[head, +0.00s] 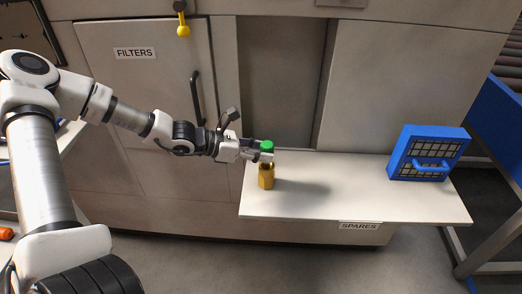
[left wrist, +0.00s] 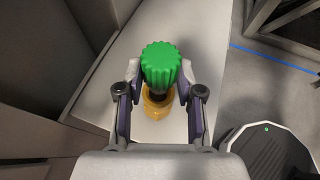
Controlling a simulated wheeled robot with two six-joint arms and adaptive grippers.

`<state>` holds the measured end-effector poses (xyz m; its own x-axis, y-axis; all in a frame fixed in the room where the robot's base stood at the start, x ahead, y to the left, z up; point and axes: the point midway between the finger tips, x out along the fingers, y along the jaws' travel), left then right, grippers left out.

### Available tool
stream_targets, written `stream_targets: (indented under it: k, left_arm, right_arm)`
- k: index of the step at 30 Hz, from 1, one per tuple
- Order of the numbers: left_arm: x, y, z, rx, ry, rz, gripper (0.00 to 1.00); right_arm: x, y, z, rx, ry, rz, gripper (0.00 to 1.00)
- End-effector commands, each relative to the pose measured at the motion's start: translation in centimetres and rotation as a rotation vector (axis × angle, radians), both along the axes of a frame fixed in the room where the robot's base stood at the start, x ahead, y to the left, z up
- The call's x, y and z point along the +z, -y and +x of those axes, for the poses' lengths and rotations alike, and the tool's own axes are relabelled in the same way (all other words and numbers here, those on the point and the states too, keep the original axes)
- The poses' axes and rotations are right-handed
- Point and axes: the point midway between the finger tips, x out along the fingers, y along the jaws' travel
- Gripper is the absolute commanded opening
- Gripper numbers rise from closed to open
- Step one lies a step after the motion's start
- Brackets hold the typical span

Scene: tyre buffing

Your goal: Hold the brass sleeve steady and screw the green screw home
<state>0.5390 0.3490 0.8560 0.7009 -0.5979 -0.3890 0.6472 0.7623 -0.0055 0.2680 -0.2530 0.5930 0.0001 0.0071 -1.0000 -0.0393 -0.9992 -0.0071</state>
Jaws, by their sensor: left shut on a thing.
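The green screw (head: 267,146) has a ribbed head and stands above the brass sleeve (head: 266,178), a yellow upright piece on the white shelf. My left gripper (head: 263,153) reaches in from the left and is shut on the green screw just above the sleeve. In the left wrist view the screw head (left wrist: 160,64) sits between the two fingers, with the sleeve (left wrist: 157,104) below it. A dark gap shows between head and sleeve; how deep the screw sits in the sleeve is hidden. My right gripper is not in view.
The white shelf (head: 325,205) labelled SPARES is clear around the sleeve. A blue framed filter (head: 428,153) stands at its right end. Cabinet doors, one labelled FILTERS (head: 135,53), rise behind.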

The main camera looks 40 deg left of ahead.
Motion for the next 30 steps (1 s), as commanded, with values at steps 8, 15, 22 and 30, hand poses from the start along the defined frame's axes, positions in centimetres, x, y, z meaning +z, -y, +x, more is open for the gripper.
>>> stream_targets:
  k: [8,15,22,30]
  left_arm:
    - [0.01,-0.01,0.02,0.0,0.0,0.0,0.0]
    - [-0.04,0.0,0.02,0.0,0.001,-0.001,0.0]
    - [0.0,0.0,-0.01,0.0,-0.001,-0.001,0.0]
    - [-0.42,0.0,0.0,0.0,0.0,0.0,0.0]
  right_arm:
    - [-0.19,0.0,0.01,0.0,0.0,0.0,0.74]
    - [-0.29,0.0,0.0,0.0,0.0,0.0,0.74]
    - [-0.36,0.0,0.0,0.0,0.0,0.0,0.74]
    - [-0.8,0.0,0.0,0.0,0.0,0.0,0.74]
